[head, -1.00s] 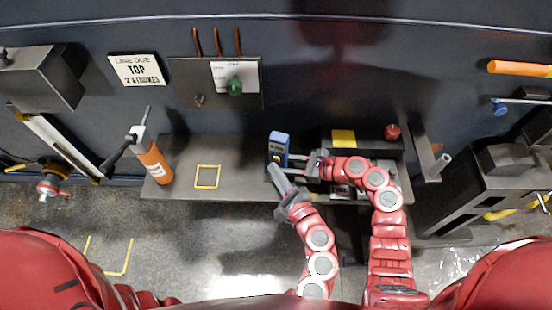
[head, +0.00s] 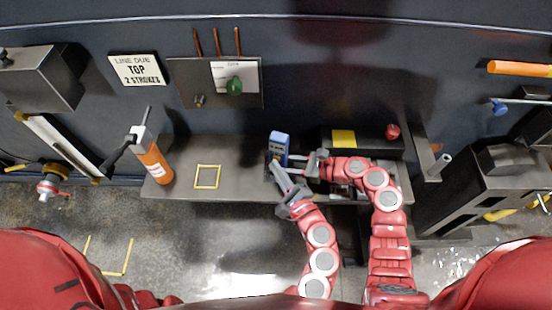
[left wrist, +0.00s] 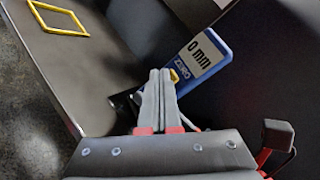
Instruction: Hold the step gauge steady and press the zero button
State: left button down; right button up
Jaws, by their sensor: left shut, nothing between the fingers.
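The step gauge (head: 279,147) is a blue device standing at the back of the grey bench, beside the dark unit. In the left wrist view the gauge (left wrist: 205,55) shows "0 mm" on its display, with the label ZERO below and a small yellow button (left wrist: 174,76). My left gripper (head: 275,164) is shut and empty. Its fingertips (left wrist: 160,72) are right at the button and partly hide it; I cannot tell whether they touch. My right gripper (head: 297,161) reaches to the gauge from the right; its grip on the gauge is not clear.
The bench (head: 235,155) is bare around a yellow square outline (head: 208,177). An orange cartridge tool (head: 153,163) stands at its left end. A yellow patch (head: 343,138) and a red knob (head: 392,131) are on the dark unit to the right.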

pick_arm(q)
jog(key=shift+w, duration=0.15)
dwell(0.4)
jog(key=shift+s+a, duration=0.2)
jog(key=shift+s, duration=0.65)
jog(key=shift+s+a, duration=0.25)
jog(key=shift+s, duration=0.55)
jog(key=shift+s+a, duration=0.25)
jog(key=shift+s, duration=0.55)
jog(key=shift+s+a, duration=0.25)
jog(key=shift+s, duration=0.55)
pick_arm(e)
jog(key=o, duration=1.1)
jog(key=shift+c, duration=0.2)
